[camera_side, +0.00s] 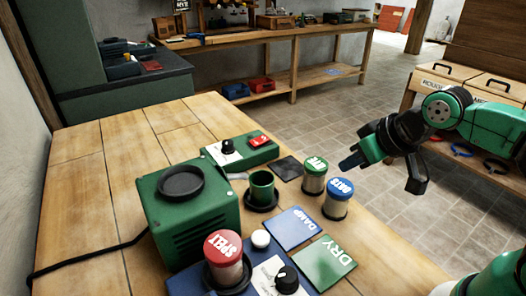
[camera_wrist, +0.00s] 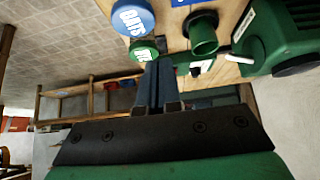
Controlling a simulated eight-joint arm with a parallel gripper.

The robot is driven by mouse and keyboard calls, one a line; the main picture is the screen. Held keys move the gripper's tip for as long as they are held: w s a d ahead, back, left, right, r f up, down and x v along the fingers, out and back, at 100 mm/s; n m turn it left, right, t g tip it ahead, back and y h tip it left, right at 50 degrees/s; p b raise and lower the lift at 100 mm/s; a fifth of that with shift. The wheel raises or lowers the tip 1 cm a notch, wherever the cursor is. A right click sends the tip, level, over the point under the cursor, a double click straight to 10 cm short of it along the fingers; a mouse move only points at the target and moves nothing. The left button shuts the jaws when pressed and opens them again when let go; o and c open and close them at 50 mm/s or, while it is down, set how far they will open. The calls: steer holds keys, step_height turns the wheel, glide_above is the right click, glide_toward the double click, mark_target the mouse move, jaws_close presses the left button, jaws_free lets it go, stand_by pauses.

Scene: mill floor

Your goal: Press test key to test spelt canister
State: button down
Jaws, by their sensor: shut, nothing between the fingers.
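The spelt canister (camera_side: 223,258), with a red lid marked SPELT, stands upright in a dark round seat on a blue device (camera_side: 200,284) at the front of the table. That device also has a white panel and a black knob (camera_side: 287,279). A small white round button or cap (camera_side: 261,239) is just behind the panel. A red key (camera_side: 259,139) is on a low green box farther back. I cannot read which one is the test key. My gripper (camera_side: 350,162) is shut and empty, in the air right of the table, near the rye canister; its fingers (camera_wrist: 158,85) show in the wrist view.
The oats canister (camera_side: 338,200) and rye canister (camera_side: 314,176) stand near the table's right edge. A green cup (camera_side: 262,187), a green machine (camera_side: 195,215), a blue DAMP plate (camera_side: 290,228) and a green DRY plate (camera_side: 323,262) are nearby. The table's back left is clear.

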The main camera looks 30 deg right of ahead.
steer(key=shift+d, duration=0.2)
steer(key=shift+a, duration=0.1)
step_height(320, 180, up, 5)
steer(key=g, duration=0.7)
glide_above(262, 236)
steer(key=d, duration=0.1)
steer(key=shift+s+d+r+y, duration=0.15)
steer(key=shift+s+d+y, duration=0.05)
steer(key=shift+s+y, duration=0.25)
steer(key=f, duration=0.9)
steer(key=a+f, duration=0.1)
steer(key=f, duration=0.4)
steer(key=shift+w+a, duration=0.1)
steer(key=shift+w, duration=0.25)
